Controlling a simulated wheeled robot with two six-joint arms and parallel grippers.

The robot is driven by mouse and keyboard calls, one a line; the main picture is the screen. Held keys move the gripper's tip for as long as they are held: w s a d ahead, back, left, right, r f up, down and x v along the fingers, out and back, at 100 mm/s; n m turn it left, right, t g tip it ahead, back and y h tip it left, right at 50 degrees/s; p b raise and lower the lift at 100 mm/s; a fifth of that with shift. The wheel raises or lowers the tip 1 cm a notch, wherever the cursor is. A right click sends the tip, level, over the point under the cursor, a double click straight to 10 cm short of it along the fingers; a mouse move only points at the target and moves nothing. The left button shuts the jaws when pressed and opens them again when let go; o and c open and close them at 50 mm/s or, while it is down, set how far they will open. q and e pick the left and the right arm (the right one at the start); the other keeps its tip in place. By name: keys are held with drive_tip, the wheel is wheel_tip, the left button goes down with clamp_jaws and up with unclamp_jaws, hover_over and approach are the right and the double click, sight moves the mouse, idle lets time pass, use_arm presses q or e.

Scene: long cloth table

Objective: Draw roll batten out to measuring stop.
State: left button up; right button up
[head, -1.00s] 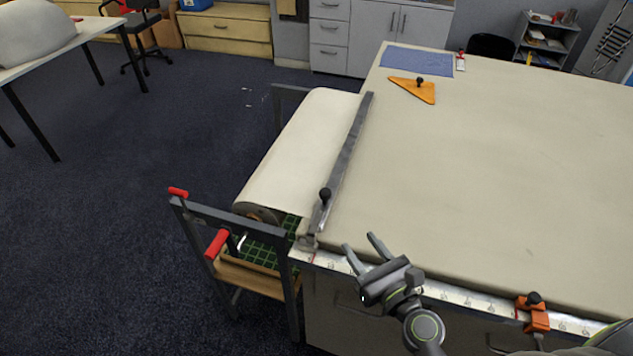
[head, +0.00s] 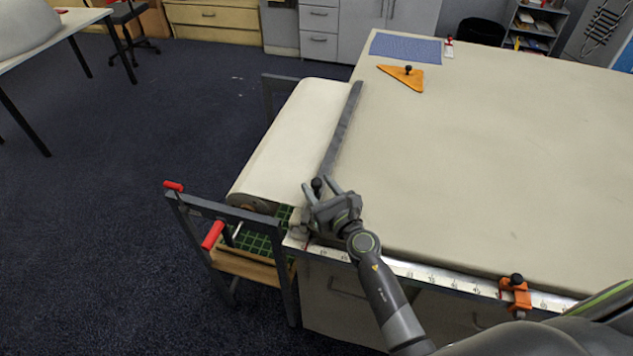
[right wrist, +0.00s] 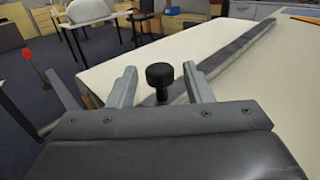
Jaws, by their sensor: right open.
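The batten (head: 342,128) is a long grey metal bar lying across the left end of the cloth-covered table (head: 480,160), beside the white cloth roll (head: 290,135). A black knob (right wrist: 160,75) stands up at its near end. My right gripper (head: 318,186) is open at that end. In the right wrist view its two fingers (right wrist: 158,85) stand on either side of the knob, with a gap on both sides. An orange measuring stop (head: 516,293) with a black knob is clamped on the white ruler (head: 420,275) along the table's front edge. My left gripper is not in view.
A roll stand with red handles (head: 212,235) stands at the table's left end. An orange triangle (head: 404,77) and a blue mat (head: 405,47) lie at the far edge. The table's middle is clear.

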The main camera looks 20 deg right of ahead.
drive_tip(key=shift+w+a, duration=0.15)
drive_tip(key=shift+w, duration=0.65)
clamp_jaws()
